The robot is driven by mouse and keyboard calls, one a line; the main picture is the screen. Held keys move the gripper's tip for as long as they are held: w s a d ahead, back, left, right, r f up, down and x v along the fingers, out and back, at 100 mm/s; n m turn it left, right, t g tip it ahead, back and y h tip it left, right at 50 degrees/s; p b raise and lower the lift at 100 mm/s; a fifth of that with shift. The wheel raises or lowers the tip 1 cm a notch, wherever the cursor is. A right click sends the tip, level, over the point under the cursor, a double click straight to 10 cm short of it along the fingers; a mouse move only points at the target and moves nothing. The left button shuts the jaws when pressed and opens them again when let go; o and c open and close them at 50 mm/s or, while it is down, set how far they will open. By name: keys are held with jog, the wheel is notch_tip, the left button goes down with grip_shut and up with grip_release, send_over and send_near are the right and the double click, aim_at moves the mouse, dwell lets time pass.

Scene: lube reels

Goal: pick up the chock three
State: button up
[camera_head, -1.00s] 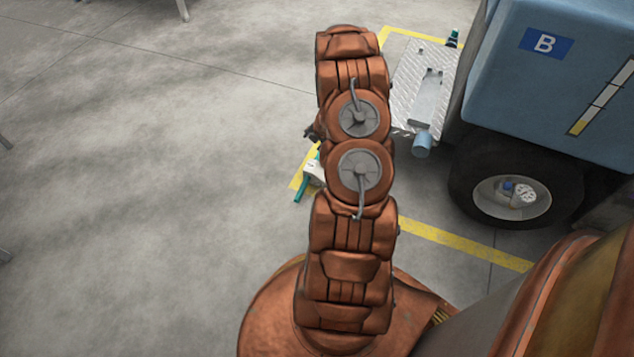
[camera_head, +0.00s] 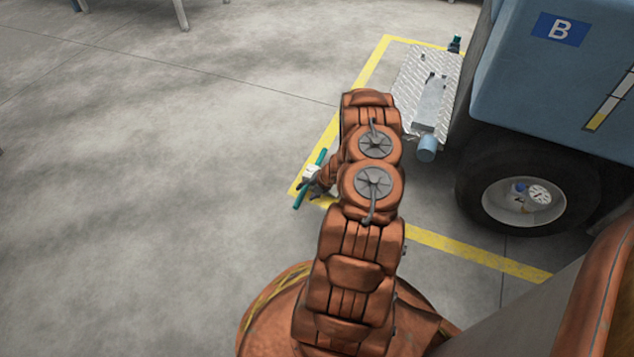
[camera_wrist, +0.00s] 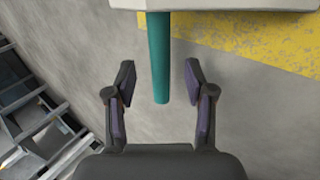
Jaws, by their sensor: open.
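A pale block with a teal handle bar (camera_head: 302,195), which looks like a chock, lies at the corner of the yellow floor line in the head view. I cannot read a number on it. In the wrist view its teal bar (camera_wrist: 159,60) runs between my open fingers, with a visible gap on both sides. Part of the pale block (camera_wrist: 230,4) shows at the top edge of that view. My gripper (camera_wrist: 160,78) is open and empty. In the head view my gripper is small beside the block and partly hidden by my arm.
A blue vehicle body marked B (camera_head: 555,75) with a black wheel (camera_head: 470,180) stands at the right. A metal tread plate (camera_head: 408,75) is beside it. Another teal-topped item (camera_head: 455,45) is behind the plate. Open concrete floor (camera_head: 150,200) lies to the left.

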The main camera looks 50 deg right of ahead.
aim_at(303, 193)
jog(key=b+x, duration=0.2)
jog(key=x, duration=0.2)
jog(key=shift+w+a+f, duration=0.1)
jog(key=shift+f, duration=0.1)
grip_shut()
dwell(0.5)
